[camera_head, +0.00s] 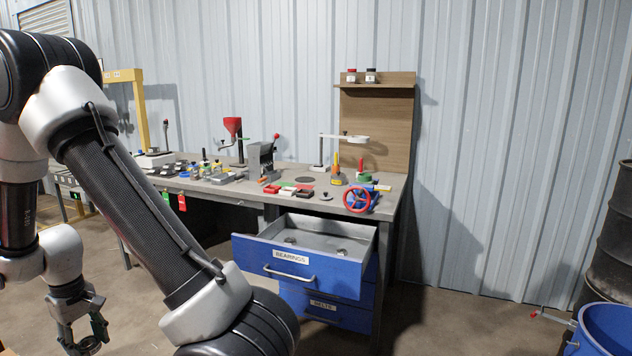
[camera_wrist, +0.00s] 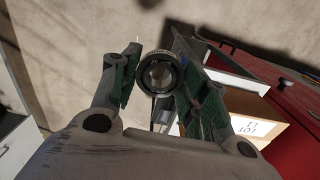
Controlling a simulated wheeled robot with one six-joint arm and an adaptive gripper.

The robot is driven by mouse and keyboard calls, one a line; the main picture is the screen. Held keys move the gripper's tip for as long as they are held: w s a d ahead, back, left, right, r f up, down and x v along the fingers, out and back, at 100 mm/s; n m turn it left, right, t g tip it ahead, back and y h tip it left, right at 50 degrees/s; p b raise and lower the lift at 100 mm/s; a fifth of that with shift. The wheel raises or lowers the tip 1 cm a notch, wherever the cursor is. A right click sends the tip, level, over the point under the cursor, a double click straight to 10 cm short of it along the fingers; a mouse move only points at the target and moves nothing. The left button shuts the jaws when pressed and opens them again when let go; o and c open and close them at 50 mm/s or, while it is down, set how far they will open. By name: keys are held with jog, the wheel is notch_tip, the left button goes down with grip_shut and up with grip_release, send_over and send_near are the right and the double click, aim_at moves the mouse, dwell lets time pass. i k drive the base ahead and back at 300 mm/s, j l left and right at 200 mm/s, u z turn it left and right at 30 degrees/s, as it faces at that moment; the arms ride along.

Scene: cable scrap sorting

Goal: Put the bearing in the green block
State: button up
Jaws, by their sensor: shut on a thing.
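My gripper (camera_head: 88,344) is at the lower left in the head view, low over the floor and well away from the bench. It is shut on a ring-shaped bearing (camera_wrist: 143,76), which sits between the green-padded fingertips in the wrist view. The bearing also shows partly at the gripper's tips in the head view (camera_head: 90,346). A small green piece (camera_head: 289,184) lies among red and white blocks on the bench top. Another green part (camera_head: 364,178) stands further right by a red peg. I cannot tell which is the green block.
The bench (camera_head: 250,192) carries many tools and fixtures. Its blue BEARINGS drawer (camera_head: 330,275) is pulled out, with small round parts inside. A blue drum (camera_head: 605,325) stands at the lower right. In the wrist view, a cardboard box (camera_wrist: 258,108) and red cabinet (camera_wrist: 285,80) are close.

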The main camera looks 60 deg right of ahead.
aim_at(365, 180)
jog(key=i+z, duration=0.15)
jog(key=z, duration=0.2)
jog(key=i+z, duration=0.15)
jog(key=z, duration=0.15)
jog(key=i+z, duration=0.15)
jog(key=z, duration=0.2)
jog(key=k+z, duration=0.15)
jog(key=z, duration=0.25)
jog(key=k+l+z, duration=0.15)
jog(key=z, duration=0.25)
jog(key=k+l+z, duration=0.1)
jog(key=l+z, duration=0.35)
jog(key=l, duration=0.2)
jog(key=i+j+z, duration=0.1)
jog(key=j, duration=0.25)
jog(key=i+j+z, duration=0.1)
jog(key=i+j, duration=0.15)
jog(key=j, duration=0.15)
